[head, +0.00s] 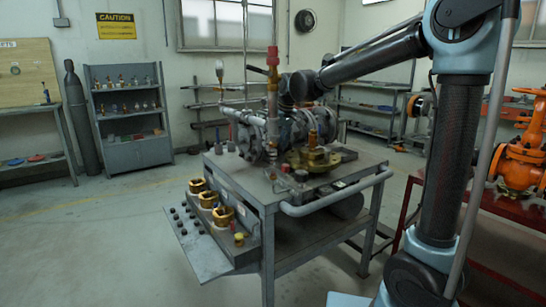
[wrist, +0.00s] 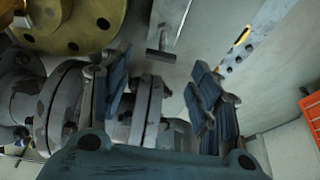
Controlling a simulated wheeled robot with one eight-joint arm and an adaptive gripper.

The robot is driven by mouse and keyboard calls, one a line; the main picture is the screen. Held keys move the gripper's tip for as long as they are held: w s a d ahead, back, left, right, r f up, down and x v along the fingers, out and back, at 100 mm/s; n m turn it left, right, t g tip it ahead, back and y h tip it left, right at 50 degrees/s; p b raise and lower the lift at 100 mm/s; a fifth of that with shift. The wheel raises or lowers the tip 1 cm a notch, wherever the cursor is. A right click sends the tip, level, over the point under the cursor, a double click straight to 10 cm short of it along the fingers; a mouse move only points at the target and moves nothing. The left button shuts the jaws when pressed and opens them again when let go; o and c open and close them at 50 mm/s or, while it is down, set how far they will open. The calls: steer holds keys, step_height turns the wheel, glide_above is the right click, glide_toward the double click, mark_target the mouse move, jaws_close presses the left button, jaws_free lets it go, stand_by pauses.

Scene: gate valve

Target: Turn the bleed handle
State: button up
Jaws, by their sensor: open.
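The gate valve assembly (head: 262,135) stands on a grey metal cart, with grey flanges and pipes. In the wrist view its flanges (wrist: 70,108) fill the lower left. A small dark T-shaped bar (wrist: 160,56) shows beyond and between my fingertips; it may be the bleed handle, but I cannot tell for sure. My gripper (wrist: 155,85) is open, with its two fingers spread apart and nothing between them that I can see held. In the head view my gripper (head: 290,92) is over the assembly, behind the red-topped vertical pipe (head: 272,85), and its fingers are hard to make out.
The cart (head: 262,192) has a front tray with several brass pieces (head: 222,215) and a side rail. A brass flange (head: 314,157) lies on its top; brass parts (wrist: 80,25) also fill the wrist view's upper left. An orange machine (head: 525,155) stands on a red bench at right.

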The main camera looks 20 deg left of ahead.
steer(key=x, duration=0.6)
steer(key=shift+w+a+f, duration=0.1)
steer(key=shift+f, duration=0.2)
steer(key=c, duration=1.1)
